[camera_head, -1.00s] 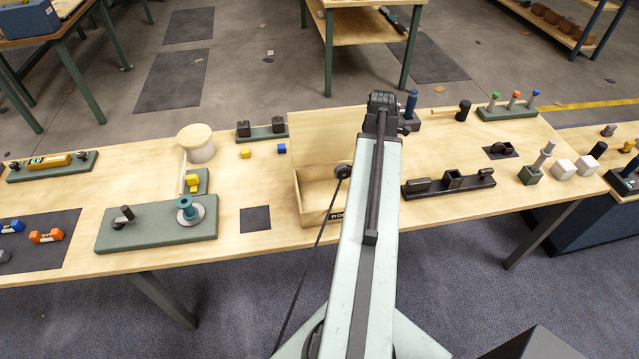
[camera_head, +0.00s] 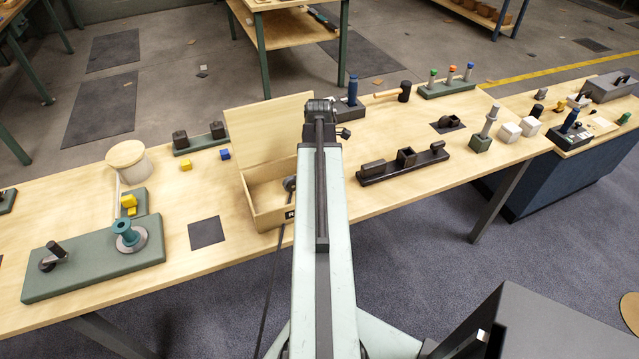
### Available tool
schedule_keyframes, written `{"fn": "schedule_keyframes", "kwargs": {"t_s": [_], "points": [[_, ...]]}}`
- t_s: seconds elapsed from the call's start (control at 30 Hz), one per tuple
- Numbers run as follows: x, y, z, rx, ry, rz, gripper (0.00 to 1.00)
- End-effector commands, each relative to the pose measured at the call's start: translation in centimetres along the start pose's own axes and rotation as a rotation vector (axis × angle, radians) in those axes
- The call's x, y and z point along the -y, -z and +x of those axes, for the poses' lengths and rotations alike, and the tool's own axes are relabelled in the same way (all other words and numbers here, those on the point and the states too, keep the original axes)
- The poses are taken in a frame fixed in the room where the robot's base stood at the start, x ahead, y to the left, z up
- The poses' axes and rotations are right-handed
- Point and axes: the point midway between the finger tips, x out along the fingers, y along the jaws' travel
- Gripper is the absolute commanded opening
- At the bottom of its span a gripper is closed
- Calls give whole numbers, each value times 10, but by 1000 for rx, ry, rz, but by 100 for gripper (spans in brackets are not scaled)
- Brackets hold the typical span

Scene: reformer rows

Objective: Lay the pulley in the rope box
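The rope box (camera_head: 268,216) is a pale wooden box on the bench, left of my arm, with its lid (camera_head: 262,140) standing open. Part of its lettered front is cut off by my arm. A small dark wheel (camera_head: 289,184), which looks like the pulley, shows against the box's inside beside my arm. A dark cord runs down from it past the bench's front edge. I cannot tell whether it is held or touches the box. The dark end of my arm, where my gripper (camera_head: 322,112) is, lies over the bench right of the lid. Its fingers are hidden.
Left of the box lie a dark square mat (camera_head: 206,232) and a green base with a teal spool (camera_head: 125,234). A dark block rack (camera_head: 404,165) lies to the right. A blue-handled tool (camera_head: 351,92) stands behind my arm's end. Bare bench separates these.

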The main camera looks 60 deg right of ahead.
Motion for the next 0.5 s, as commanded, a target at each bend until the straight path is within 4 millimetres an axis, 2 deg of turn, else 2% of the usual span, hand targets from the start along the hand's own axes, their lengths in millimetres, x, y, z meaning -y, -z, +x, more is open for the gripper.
{"fn": "schedule_keyframes", "kwargs": {"t_s": [0.03,0.27,0.4,0.43,0.5], "points": [[0,0,16,0,0,0,0],[0,0,12,0,0,0,0],[0,0,16,0,0,1,0],[0,0,16,0,0,1,34],[0,0,15,0,0,1,52]]}}
